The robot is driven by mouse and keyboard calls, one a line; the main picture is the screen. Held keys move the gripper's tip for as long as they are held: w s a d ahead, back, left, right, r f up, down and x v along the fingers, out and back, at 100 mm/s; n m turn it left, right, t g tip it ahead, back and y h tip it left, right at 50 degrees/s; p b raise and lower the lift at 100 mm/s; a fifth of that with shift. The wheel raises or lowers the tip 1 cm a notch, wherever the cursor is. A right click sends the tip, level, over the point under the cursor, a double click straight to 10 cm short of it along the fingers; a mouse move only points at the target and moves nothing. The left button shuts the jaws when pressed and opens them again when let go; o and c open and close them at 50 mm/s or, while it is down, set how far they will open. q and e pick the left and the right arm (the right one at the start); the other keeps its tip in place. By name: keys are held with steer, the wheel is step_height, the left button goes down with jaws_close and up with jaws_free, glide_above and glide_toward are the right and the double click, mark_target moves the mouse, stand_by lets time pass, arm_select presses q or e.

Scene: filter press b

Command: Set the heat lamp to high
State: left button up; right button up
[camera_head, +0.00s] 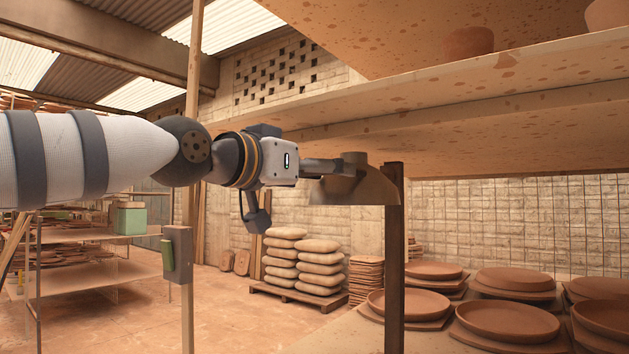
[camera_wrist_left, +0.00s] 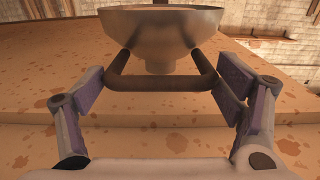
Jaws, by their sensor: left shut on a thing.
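The heat lamp (camera_head: 352,190) is a brownish metal dome hanging under the shelf edge beside a dark upright post. In the left wrist view its shade (camera_wrist_left: 160,40) looks like a wide metal bowl at the top, with a dark U-shaped bracket (camera_wrist_left: 160,85) below it. My left gripper (camera_head: 330,166) reaches the lamp from the left. The finger contact is partly hidden in the head view. My right gripper is not in view.
A wooden shelf (camera_head: 450,100) overhangs the lamp. The dark post (camera_head: 394,270) stands just right of it. Clay plates (camera_head: 508,319) cover the lower surface at right. A grey box (camera_head: 180,252) with a green part is on a thin pole at left. Stacked sacks (camera_head: 320,267) stand behind.

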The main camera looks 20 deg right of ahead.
arm_select(q)
steer(key=o, duration=1.6)
steer(key=shift+s+a+r, duration=0.1)
steer(key=shift+a+r, duration=0.05)
steer(key=shift+r, duration=0.6)
steer(key=shift+c, duration=0.2)
steer(key=shift+f, duration=0.15)
steer(key=shift+f, duration=0.2)
steer(key=v, duration=1.2)
steer(key=shift+f, duration=0.1)
